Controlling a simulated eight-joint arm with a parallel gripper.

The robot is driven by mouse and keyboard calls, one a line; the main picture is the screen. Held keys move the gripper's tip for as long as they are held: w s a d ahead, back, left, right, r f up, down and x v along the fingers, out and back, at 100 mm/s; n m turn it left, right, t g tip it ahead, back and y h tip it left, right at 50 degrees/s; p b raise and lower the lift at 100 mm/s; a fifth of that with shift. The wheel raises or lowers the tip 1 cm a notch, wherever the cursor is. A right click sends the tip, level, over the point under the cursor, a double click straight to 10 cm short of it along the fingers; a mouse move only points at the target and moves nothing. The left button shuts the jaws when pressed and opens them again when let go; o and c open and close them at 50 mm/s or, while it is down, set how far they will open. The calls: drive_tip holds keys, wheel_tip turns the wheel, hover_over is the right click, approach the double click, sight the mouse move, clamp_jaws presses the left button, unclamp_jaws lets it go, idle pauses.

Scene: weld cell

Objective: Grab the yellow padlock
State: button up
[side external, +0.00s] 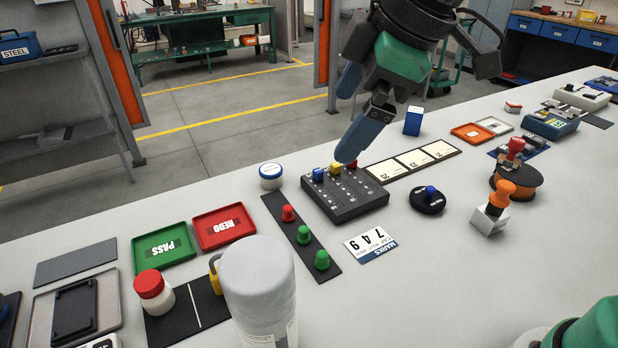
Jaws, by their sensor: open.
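The yellow padlock (214,276) stands on a black mat (190,318) with a white line, at the lower left of the side external view. A large white-topped container (258,285) in front hides much of it. My gripper (345,126) has blue fingers spread apart with nothing between them. It hangs above the black box with coloured knobs (352,209), well to the right of and farther back than the padlock.
A red-capped white jar (154,292) stands left of the padlock. Behind are a green PASS tray (163,247) and a red REDO tray (224,227). A black strip with red and green pegs (297,240) lies between the padlock and the knob box.

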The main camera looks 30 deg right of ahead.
drive_tip(key=d+f+m+t+h, duration=0.1)
drive_tip(key=d+f+m, duration=0.6)
drive_tip(key=d, duration=0.2)
drive_tip(key=shift+w+f, duration=0.15)
drive_tip(key=shift+f, duration=0.05)
drive_tip(key=d+f+m, duration=0.1)
drive_tip(key=s+d+f+m, duration=0.1)
drive_tip(key=d+f+m, duration=0.1)
drive_tip(key=s+d+f+m+t+h, duration=0.1)
drive_tip(key=d+f+m, duration=0.1)
drive_tip(key=shift+f, duration=0.2)
drive_tip(key=c, duration=0.5)
drive_tip(key=shift+w, duration=0.1)
